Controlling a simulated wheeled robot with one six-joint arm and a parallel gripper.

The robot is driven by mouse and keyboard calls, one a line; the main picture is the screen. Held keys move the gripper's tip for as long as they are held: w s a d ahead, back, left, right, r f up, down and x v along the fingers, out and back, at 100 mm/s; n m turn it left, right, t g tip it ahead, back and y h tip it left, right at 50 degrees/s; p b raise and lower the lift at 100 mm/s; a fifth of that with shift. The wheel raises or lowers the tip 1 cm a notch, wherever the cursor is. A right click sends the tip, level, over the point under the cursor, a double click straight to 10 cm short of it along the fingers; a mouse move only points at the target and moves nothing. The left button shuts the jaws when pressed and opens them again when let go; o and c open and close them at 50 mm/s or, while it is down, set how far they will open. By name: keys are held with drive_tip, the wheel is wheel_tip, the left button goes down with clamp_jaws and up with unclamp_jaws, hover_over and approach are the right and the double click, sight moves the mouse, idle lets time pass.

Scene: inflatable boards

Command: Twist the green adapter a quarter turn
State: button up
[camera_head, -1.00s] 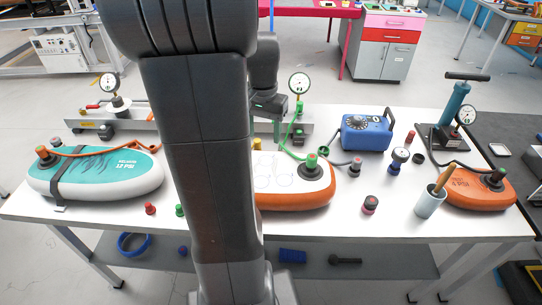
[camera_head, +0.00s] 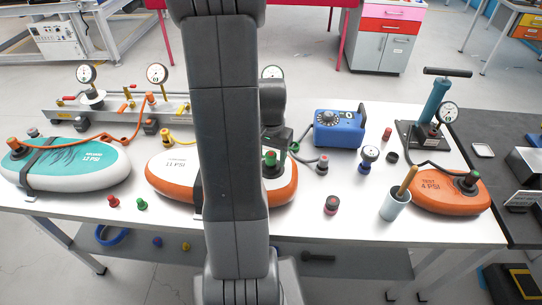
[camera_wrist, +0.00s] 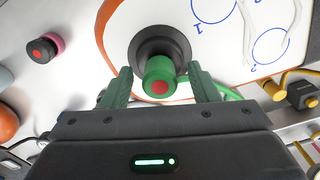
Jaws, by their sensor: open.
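The green adapter (camera_wrist: 158,72) is a short green cylinder with a red centre. It sits on the black round valve base (camera_wrist: 150,45) of the white-and-orange board (camera_wrist: 118,62). My gripper (camera_wrist: 161,84) is open, with one green finger on each side of the adapter. A small gap shows between each finger and the adapter. In the head view the adapter (camera_head: 269,158) stands on the board (camera_head: 170,180) marked 11 PSI, just right of my arm, with my gripper close above it. My arm hides the middle of this board.
A blue pump box (camera_head: 340,129) stands right of the board. A teal board (camera_head: 80,160) lies left, an orange board (camera_head: 450,190) right. A loose green cap (camera_head: 141,204) lies in front.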

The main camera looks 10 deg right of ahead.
drive_tip(key=shift+f, duration=0.4)
drive_tip(key=c, duration=1.1)
drive_tip(key=shift+o, duration=1.4)
drive_tip(key=shift+c, duration=0.9)
drive_tip(key=m, duration=0.5)
drive_tip(key=shift+m+b, duration=0.4)
drive_tip(key=shift+m, duration=2.1)
